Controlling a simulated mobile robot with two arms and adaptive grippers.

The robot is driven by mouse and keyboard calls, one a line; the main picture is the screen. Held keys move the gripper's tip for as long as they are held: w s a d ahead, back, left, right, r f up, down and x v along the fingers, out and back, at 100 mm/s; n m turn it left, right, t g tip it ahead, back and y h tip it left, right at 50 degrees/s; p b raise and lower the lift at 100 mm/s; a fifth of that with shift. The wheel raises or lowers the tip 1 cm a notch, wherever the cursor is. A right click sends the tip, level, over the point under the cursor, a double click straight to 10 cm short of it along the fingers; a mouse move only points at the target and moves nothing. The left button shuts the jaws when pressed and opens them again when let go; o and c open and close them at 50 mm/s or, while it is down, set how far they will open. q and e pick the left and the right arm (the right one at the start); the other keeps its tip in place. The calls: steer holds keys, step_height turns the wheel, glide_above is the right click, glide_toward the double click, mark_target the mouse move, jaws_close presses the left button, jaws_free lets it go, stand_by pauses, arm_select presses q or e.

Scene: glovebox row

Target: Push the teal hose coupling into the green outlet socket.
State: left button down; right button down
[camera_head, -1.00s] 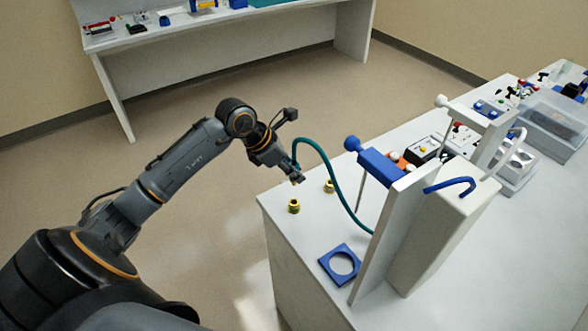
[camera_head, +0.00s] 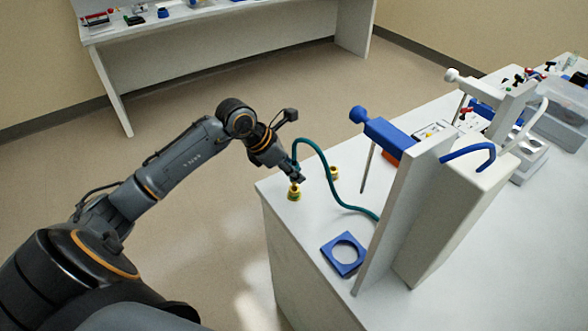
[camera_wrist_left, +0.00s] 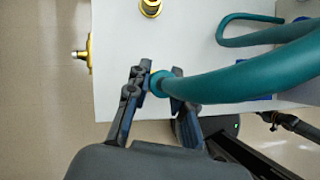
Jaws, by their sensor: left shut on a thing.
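My left gripper (camera_head: 297,179) is shut on the teal hose coupling (camera_wrist_left: 158,83), which shows between its fingers in the left wrist view. The teal hose (camera_head: 325,165) arches from the gripper down to the bench. I cannot make out clearly which socket is the green one.
A blue square plate with a round hole (camera_head: 343,254) lies on the white bench (camera_head: 300,238). A white upright panel (camera_head: 398,222) and a blue-headed rod (camera_head: 367,165) stand to the right.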

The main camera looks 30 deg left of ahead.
stand_by(0.8)
arm_select(q)
steer(key=shift+b, duration=0.7)
stand_by(0.8)
steer(key=shift+f+b, duration=1.5)
steer(key=shift+b, duration=0.05)
steer(key=shift+f, duration=0.15)
steer(key=c, duration=1.1)
jaws_free()
steer(key=shift+s, duration=0.1)
steer(key=v, duration=1.2)
